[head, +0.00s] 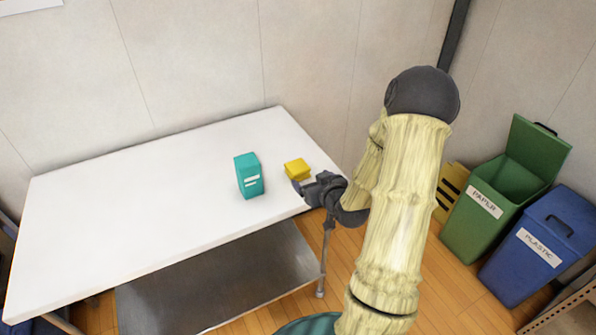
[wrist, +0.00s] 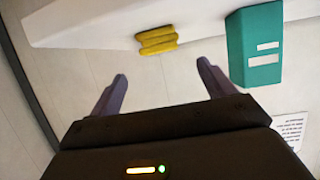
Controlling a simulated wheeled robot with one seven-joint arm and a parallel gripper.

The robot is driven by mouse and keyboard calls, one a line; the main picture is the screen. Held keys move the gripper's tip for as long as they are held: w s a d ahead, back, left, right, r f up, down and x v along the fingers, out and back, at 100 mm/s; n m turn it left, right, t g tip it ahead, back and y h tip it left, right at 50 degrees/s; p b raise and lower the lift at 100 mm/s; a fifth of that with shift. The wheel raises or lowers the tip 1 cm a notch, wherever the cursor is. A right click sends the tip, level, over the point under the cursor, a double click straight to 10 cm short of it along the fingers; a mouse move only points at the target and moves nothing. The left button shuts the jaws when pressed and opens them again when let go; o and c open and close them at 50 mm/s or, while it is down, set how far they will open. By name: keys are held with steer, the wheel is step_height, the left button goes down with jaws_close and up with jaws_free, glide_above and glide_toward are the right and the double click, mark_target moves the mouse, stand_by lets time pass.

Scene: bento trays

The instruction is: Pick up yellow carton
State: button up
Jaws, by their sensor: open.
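The yellow carton (head: 297,169) is a small low block on the white table near its right end. It also shows in the wrist view (wrist: 158,41), beyond my fingertips and between their lines. My gripper (head: 303,184) is at the table's right edge, just in front and to the right of the carton in the head view. In the wrist view my gripper (wrist: 162,70) has its two fingers spread apart with nothing between them. The fingers are apart from the carton.
A teal carton (head: 249,176) stands upright left of the yellow one; it also shows in the wrist view (wrist: 255,45). The white table (head: 110,210) is clear on its left. A green paper bin (head: 480,215) and a blue plastic bin (head: 540,250) stand on the floor at right.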

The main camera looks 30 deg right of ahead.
mark_target(299, 169)
steer(key=x, duration=0.6)
steer(key=shift+p, duration=0.35)
steer(key=p+x, duration=0.1)
steer(key=x, duration=0.4)
steer(key=shift+w+r, duration=0.1)
steer(key=shift+w, duration=0.05)
steer(key=c, duration=1.1)
